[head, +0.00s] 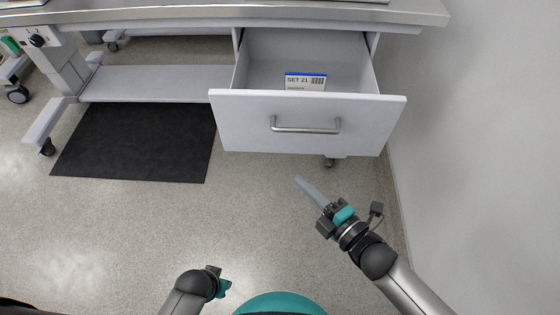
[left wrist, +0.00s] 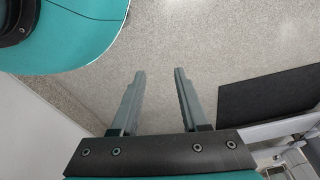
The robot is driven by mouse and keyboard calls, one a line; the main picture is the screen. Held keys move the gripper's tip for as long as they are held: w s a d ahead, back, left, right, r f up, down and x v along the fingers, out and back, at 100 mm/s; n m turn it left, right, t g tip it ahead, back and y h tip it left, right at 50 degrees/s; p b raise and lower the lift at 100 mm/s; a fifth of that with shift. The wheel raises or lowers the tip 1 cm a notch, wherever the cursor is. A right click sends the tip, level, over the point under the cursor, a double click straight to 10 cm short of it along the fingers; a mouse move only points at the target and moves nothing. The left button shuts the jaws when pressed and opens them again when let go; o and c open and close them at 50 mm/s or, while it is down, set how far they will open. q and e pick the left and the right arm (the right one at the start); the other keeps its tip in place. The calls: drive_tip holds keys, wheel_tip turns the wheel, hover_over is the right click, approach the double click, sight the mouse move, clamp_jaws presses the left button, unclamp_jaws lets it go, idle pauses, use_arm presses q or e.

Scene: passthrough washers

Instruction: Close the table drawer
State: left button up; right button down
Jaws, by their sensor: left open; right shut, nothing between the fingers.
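The table drawer (head: 245,122) is pulled out from under the table, with its inside showing. Its white front carries a metal bar handle (head: 305,129). Inside lies a white and blue box (head: 305,82) labelled "SET 21". My right gripper (head: 300,181) is shut and empty, below and in front of the drawer front, apart from the handle. My left gripper shows open in the left wrist view (left wrist: 156,80), with nothing between its fingers. In the head view my left arm is at the bottom, well away from the drawer; its fingers are hard to make out there.
The metal table top (head: 220,13) runs across the back. A dark mat (head: 135,142) lies on the floor left of the drawer. A white wall (head: 475,150) stands close on the right. The speckled floor in front is clear.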

wheel_tip(320, 180, up, 2)
drive_tip(key=s+a+r+n+y, duration=0.1)
drive_tip(key=n+y, duration=0.1)
drive_tip(key=b, duration=0.4)
approach(257, 131)
drive_tip(key=w+a, duration=0.2)
drive_tip(key=a, duration=0.2)
use_arm(q)
drive_tip(key=w+d+r+t+b, duration=0.1)
drive_tip(key=w+r, duration=0.3)
drive_tip(key=r, duration=0.4)
drive_tip(key=shift+w+d+r, duration=0.2)
drive_tip(key=shift+d+r, duration=0.05)
drive_tip(key=shift+d, duration=0.35)
use_arm(e)
drive_tip(key=shift+w+a+n, duration=0.2)
drive_tip(key=shift+w+n, duration=0.1)
drive_tip(key=shift+w, duration=0.75)
drive_tip(key=shift+w, duration=0.15)
